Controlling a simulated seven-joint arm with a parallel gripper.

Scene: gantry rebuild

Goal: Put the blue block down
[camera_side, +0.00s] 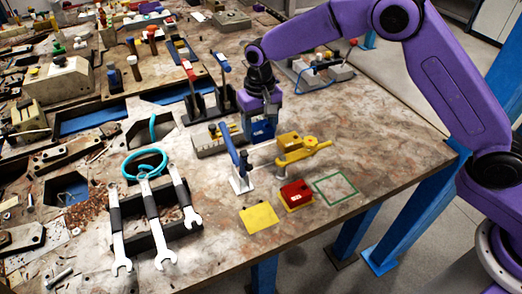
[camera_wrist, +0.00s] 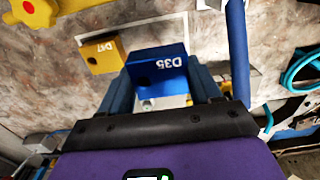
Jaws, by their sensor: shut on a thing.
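The blue block (camera_side: 261,131) is between the fingers of my gripper (camera_side: 263,120), which is shut on it. In the wrist view the blue block (camera_wrist: 157,66) shows a face marked D35. I cannot tell whether its underside touches the table. A yellow block (camera_side: 288,140) marked D47 is close by; it also shows in the wrist view (camera_wrist: 103,53), left of the blue block. A white outline (camera_wrist: 135,26) on the table lies around these blocks in the wrist view, partly hidden.
A blue-handled clamp (camera_side: 235,150) stands close beside my gripper, and a yellow-handled one (camera_side: 308,152) lies to the right. A red block (camera_side: 296,195), a yellow square (camera_side: 258,219) and an empty green outline (camera_side: 318,187) are nearer the front edge.

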